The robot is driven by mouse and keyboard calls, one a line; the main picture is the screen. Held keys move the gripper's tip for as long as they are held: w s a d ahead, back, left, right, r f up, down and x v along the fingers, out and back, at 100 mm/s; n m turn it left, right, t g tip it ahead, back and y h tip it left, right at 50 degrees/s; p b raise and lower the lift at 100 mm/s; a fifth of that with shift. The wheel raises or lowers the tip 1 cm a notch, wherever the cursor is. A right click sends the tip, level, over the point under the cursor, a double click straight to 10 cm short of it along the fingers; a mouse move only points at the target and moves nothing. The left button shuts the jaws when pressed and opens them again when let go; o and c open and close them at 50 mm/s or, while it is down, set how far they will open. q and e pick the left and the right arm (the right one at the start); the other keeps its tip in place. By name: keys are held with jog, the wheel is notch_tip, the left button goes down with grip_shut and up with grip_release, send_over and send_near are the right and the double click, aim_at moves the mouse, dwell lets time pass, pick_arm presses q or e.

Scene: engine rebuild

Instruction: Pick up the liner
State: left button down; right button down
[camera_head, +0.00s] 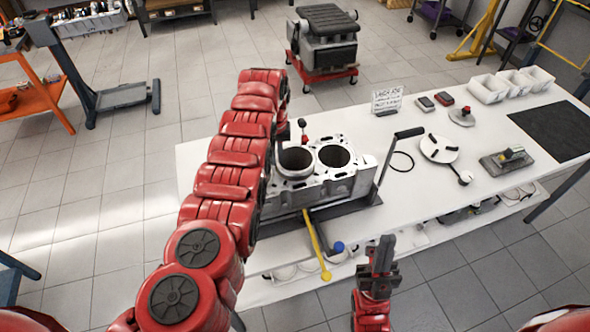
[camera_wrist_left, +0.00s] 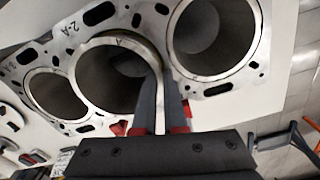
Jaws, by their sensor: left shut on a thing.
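The liner (camera_head: 295,162) is a grey metal ring standing slightly proud of the engine block (camera_head: 345,188). In the left wrist view the liner (camera_wrist_left: 84,47) is the middle ring, with a small "A" on its rim. My left gripper (camera_wrist_left: 161,75) is shut on the liner's wall, one finger inside the ring and one outside. In the head view my red left arm hides part of the block, and the left fingertips are hard to make out. My right gripper (camera_head: 383,248) points up in front of the table, apart from the block; its finger gap is unclear.
The white table (camera_head: 440,195) holds a crank handle (camera_head: 400,143) beside the block, a round plate (camera_head: 438,148), white bins (camera_head: 488,88) and a black mat (camera_head: 552,131). A yellow-handled tool (camera_head: 316,245) sticks out over the front edge.

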pick_arm(q)
jog(key=shift+r, duration=0.1)
dwell(0.4)
jog(key=shift+w+r, duration=0.1)
jog(key=shift+r, duration=0.1)
notch_tip(320, 180, up, 7)
jog(key=b, duration=0.3)
jog(key=shift+f, duration=0.1)
jog(key=shift+a+r, duration=0.1)
jog(key=shift+r, duration=0.35)
notch_tip(320, 180, up, 13)
jog(key=p, duration=1.1)
jog(key=shift+f, duration=0.15)
